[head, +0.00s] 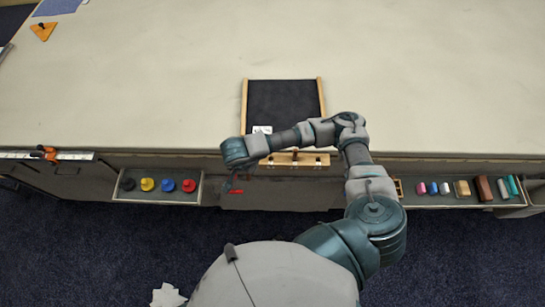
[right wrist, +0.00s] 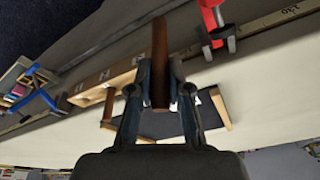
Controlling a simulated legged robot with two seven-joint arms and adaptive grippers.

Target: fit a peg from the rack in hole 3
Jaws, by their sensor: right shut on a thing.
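My right gripper (right wrist: 160,88) is shut on a brown peg (right wrist: 160,45), which sticks out past the fingertips in the right wrist view. In the head view the arm reaches left across the table's front edge, and its hand hides the peg. A wooden block with small labels (head: 309,159) sits at the front edge, just right of the hand. Hole numbers are too small to read. My left gripper is not in view.
A dark panel in a wooden frame (head: 322,98) lies behind the block. A red clamp (right wrist: 212,20) is close to the peg. A left tray (head: 124,197) holds several coloured knobs, a right tray (head: 410,199) several blocks. An orange clamp (head: 46,153) is far left.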

